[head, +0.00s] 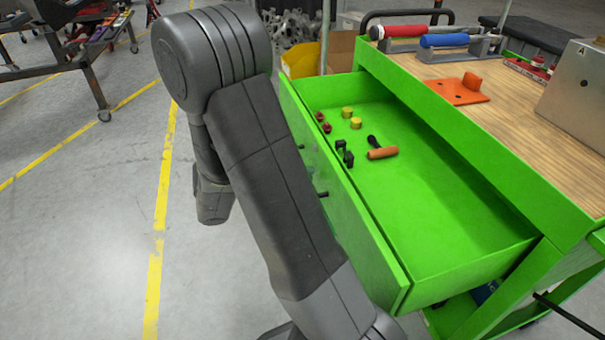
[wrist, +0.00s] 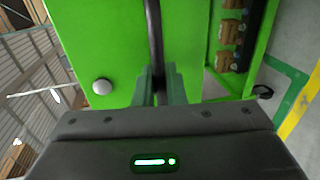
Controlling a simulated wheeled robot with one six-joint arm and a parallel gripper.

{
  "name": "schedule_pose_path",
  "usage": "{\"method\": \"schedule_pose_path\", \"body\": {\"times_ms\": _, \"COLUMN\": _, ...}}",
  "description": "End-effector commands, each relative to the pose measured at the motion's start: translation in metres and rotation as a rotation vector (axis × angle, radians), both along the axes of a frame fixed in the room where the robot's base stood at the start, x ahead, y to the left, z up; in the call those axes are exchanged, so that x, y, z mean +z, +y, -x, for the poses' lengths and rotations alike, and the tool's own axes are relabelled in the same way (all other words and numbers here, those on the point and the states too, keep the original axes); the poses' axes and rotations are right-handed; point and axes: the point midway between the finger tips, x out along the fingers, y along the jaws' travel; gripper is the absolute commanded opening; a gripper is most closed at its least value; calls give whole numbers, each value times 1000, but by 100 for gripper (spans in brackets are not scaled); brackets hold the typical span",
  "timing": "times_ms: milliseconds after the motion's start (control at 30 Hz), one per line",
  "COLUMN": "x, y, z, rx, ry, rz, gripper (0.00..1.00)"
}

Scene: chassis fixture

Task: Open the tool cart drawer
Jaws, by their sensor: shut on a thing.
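The green tool cart drawer (head: 440,230) stands pulled well out of the cart, its inside open to view. Its front panel (head: 350,215) is partly covered by my arm, and it fills much of the wrist view (wrist: 105,40). A dark bar handle (wrist: 152,35) runs along the drawer front. My gripper (wrist: 160,82) is shut on this handle, with a finger on each side of it. In the head view my gripper is hidden behind my arm.
The drawer holds yellow pieces (head: 347,112), red pieces (head: 324,122), black clips (head: 345,153) and an orange-handled tool (head: 381,152). The wooden cart top (head: 520,130) carries an orange bracket (head: 462,90) and a grey box (head: 578,95).

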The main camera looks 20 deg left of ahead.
Motion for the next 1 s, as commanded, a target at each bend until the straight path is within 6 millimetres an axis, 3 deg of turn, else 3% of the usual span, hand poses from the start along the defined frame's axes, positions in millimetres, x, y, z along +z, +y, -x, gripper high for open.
{"method": "schedule_pose_path", "body": {"times_ms": 33, "x": -1, "y": 0, "z": 0, "rx": -1, "ry": 2, "rz": 0, "gripper": 0}}
{"method": "schedule_pose_path", "body": {"times_ms": 67, "x": -1, "y": 0, "z": 0, "rx": -1, "ry": 2, "rz": 0, "gripper": 15}}
{"method": "schedule_pose_path", "body": {"times_ms": 133, "x": 0, "y": 0, "z": 0, "rx": -1, "ry": 2, "rz": 0, "gripper": 25}}
{"method": "schedule_pose_path", "body": {"times_ms": 567, "x": 4, "y": 10, "z": 6, "rx": 3, "ry": -1, "rz": 0, "gripper": 25}}
{"method": "schedule_pose_path", "body": {"times_ms": 1000, "x": 23, "y": 83, "z": 59, "rx": 4, "ry": 0, "rz": 0, "gripper": 25}}
